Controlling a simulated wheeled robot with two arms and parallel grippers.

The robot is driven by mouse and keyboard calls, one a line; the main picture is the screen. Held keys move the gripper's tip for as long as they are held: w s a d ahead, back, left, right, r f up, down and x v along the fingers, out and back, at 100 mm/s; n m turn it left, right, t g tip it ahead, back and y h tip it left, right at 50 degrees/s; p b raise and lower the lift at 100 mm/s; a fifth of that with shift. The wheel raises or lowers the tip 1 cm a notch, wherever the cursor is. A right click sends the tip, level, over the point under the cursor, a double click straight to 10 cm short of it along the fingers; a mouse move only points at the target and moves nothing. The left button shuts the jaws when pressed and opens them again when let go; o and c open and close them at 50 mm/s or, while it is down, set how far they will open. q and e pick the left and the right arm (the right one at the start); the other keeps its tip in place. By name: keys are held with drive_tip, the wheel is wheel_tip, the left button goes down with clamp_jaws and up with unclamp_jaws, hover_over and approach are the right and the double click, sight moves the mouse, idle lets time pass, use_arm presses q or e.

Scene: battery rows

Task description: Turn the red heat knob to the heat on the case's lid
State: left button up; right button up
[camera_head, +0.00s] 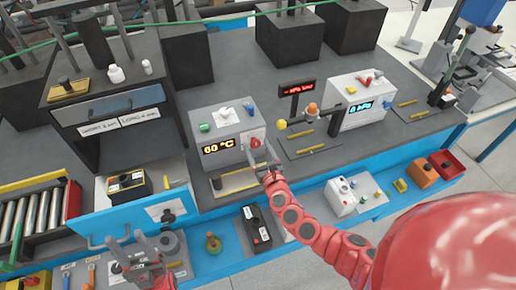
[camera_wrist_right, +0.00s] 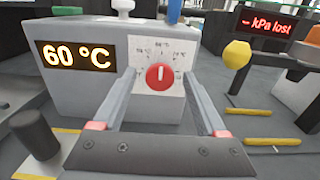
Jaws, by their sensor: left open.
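The red heat knob (camera_wrist_right: 159,77) is on the front of a grey heater box (camera_head: 222,132), its white pointer straight up. Small °C marks surround it, too blurred to read surely. The display (camera_wrist_right: 77,56) reads 60 °C. My right gripper (camera_head: 262,158) is open, its fingers either side of the knob in the wrist view; I cannot tell whether they touch it. A dark case (camera_head: 128,187) sits in the blue drawer and another (camera_head: 258,231) on the lower blue shelf. Both have pale labels I cannot read. My left gripper (camera_head: 142,255) is open and empty, low at left.
A second grey box (camera_head: 352,103) with a blue display and a red "kPa lost" sign (camera_head: 297,87) stand to the right. A yellow-ended bar (camera_wrist_right: 237,54) is right of the right fingers. A dark post (camera_wrist_right: 34,133) stands left of my right gripper.

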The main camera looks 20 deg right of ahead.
clamp_jaws()
drive_tip(key=m+b, duration=0.1)
drive_tip(key=m, duration=0.1)
drive_tip(key=m+b, duration=0.1)
drive_tip(key=b, duration=0.1)
drive_tip(key=shift+d+f+m, duration=0.15)
drive_tip(key=shift+f+m, duration=0.05)
drive_tip(key=shift+m, duration=0.2)
drive_tip(key=m+b, duration=0.3)
drive_tip(key=m, duration=0.1)
drive_tip(key=shift+m, duration=0.3)
drive_tip(key=m+b, duration=0.2)
drive_tip(key=m, duration=0.2)
drive_tip(key=shift+d+m, duration=0.1)
drive_tip(key=shift+m, duration=0.2)
drive_tip(key=m+b, duration=0.1)
drive_tip(key=m, duration=0.3)
drive_tip(key=shift+m, duration=0.4)
drive_tip(key=shift+o, duration=0.3)
unclamp_jaws()
